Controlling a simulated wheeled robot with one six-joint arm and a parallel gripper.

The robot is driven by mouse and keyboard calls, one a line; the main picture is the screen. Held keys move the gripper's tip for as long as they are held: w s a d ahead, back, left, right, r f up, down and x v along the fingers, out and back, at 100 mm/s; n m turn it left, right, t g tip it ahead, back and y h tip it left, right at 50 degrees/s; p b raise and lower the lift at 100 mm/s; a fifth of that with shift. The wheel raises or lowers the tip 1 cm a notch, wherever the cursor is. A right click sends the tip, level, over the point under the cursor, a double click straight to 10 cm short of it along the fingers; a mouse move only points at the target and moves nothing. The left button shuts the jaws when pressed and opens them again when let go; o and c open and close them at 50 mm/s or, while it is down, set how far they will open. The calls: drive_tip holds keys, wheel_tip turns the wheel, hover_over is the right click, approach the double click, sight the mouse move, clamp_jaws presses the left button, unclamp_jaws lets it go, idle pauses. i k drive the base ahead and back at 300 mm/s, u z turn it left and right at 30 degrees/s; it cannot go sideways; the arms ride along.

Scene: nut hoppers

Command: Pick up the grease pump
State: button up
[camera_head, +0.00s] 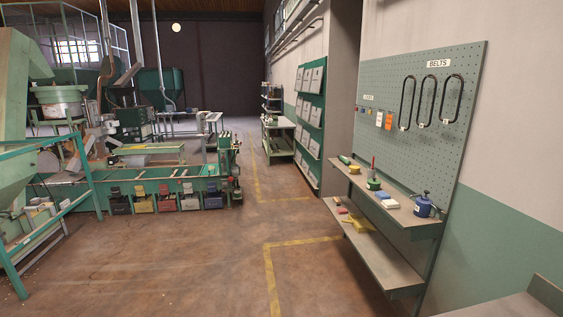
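A blue canister with a dark pump-like top (424,207) stands upright near the front right end of the upper shelf (405,212). It looks like the grease pump, but it is small in this view. Another upright item with a green base and a thin red top (373,181) stands further back on the same shelf. My gripper is not in view.
White and blue folded items (387,201) lie left of the canister. A lower shelf (384,264) holds a yellow item (357,224). A pegboard (420,110) with hanging belts rises behind. A grey bench edge (510,307) is at bottom right. Open floor (210,260) lies left of the shelves.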

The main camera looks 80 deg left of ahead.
sight(341, 157)
drive_tip(key=u, duration=2.75)
drive_tip(key=k, duration=0.55)
drive_tip(key=u, duration=0.55)
drive_tip(key=i, duration=3.15)
drive_tip(key=z, duration=0.2)
drive_tip(key=i, duration=2.2)
drive_tip(key=z, duration=0.35)
drive_tip(key=i, duration=2.25)
drive_tip(key=z, duration=0.75)
drive_tip(key=i, duration=1.45)
drive_tip(key=z, duration=0.8)
